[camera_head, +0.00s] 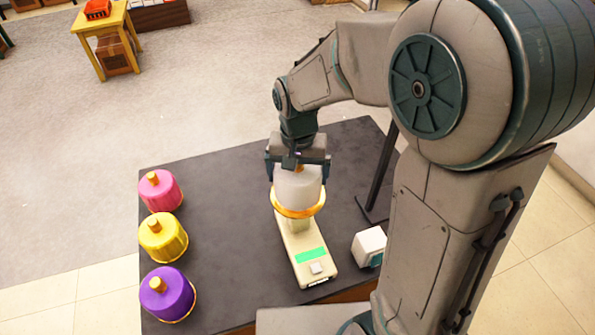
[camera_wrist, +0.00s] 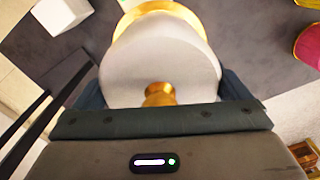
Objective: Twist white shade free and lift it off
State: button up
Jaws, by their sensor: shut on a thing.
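The white shade (camera_head: 297,188) has a gold lower rim and a gold knob on top. It is over the upper end of a cream base (camera_head: 303,250) with a green strip and a small square button. My gripper (camera_head: 298,170) comes down from above and is shut on the shade, with a dark finger on each side. In the wrist view the shade (camera_wrist: 158,62) fills the middle, with its gold knob (camera_wrist: 159,94) close to the gripper's palm. The shade looks upright. Whether it is seated on the base or raised slightly cannot be told.
On the dark table (camera_head: 225,220), pink (camera_head: 161,191), yellow (camera_head: 163,237) and purple (camera_head: 167,293) shades stand in a column at the left. A white cube-like object (camera_head: 369,246) is right of the base. A dark stand (camera_head: 382,175) rises behind it. The table between base and coloured shades is clear.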

jog(key=shift+n, duration=1.2)
jog(key=shift+r, duration=0.1)
jog(key=shift+r+p, duration=1.2)
jog(key=shift+r, duration=0.3)
jog(key=shift+r, duration=0.2)
jog(key=shift+r+p, duration=2.9)
jog(key=shift+r, duration=0.85)
jog(key=shift+s+f, duration=0.1)
